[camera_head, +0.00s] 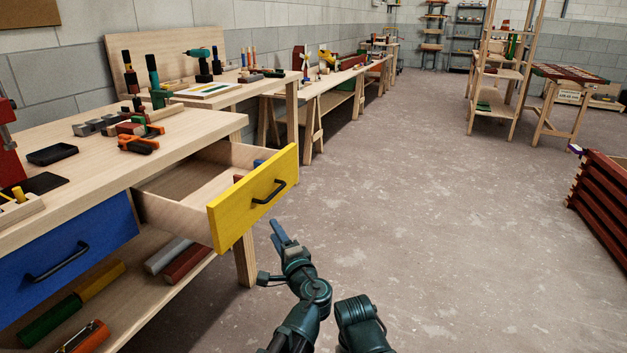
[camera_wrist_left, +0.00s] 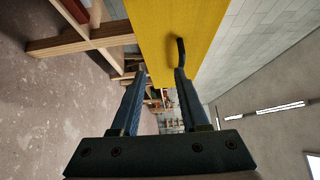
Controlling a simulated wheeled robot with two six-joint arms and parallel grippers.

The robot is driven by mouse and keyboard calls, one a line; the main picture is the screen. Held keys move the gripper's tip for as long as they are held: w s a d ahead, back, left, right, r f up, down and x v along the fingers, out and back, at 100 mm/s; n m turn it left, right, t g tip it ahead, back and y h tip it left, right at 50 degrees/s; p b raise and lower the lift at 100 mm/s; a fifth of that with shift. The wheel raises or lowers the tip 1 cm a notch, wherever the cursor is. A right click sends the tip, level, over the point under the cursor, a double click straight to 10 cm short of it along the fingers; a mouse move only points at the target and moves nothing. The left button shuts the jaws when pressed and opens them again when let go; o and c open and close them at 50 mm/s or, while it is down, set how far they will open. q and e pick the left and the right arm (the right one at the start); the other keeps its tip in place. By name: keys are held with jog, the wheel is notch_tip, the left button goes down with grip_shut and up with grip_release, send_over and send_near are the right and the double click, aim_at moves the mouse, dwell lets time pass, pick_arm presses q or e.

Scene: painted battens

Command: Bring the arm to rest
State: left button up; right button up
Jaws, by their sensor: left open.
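My left gripper (camera_head: 279,233) is in front of the workbench, over the floor. It is below and in front of the yellow drawer (camera_head: 240,209), which stands pulled out. In the left wrist view my left gripper (camera_wrist_left: 156,90) is open, with nothing between its two blue fingers. The yellow drawer front (camera_wrist_left: 174,30) fills the top middle there. Its dark handle (camera_wrist_left: 182,52) lines up near the right-hand fingertip. In the head view the handle (camera_head: 269,193) and the fingers look apart. My right gripper is not seen.
The workbench top (camera_head: 190,130) carries an orange clamp (camera_head: 138,143), a black tray (camera_head: 52,154) and other tools. A shut blue drawer (camera_head: 70,261) is at the left. Red stacked battens (camera_head: 600,205) stand at the right edge. The floor (camera_head: 440,220) between is clear.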

pick_arm(q)
jog(key=s+a+f+n+g+h, duration=0.2)
jog(key=s+a+f+n+g, duration=0.3)
jog(key=f, duration=0.5)
jog(key=s+a+f+n+g+h, duration=0.25)
jog(key=s+f+n+g, duration=0.35)
jog(key=f, duration=0.3)
jog(key=s+d+f+m+g+h+p, duration=0.1)
jog(key=s+d+g+h, duration=0.1)
jog(key=s+d, duration=0.5)
jog(key=s+d+f+m+g+h+p, duration=0.1)
jog(key=s+d+m+g+h, duration=0.2)
jog(key=d, duration=0.7)
notch_tip(320, 180, up, 38)
jog(key=s+n+y+p, duration=0.1)
jog(key=p, duration=3.6)
jog(key=shift+s+a+r+p, duration=0.15)
jog(key=shift+s+p, duration=0.05)
jog(key=shift+p, duration=0.15)
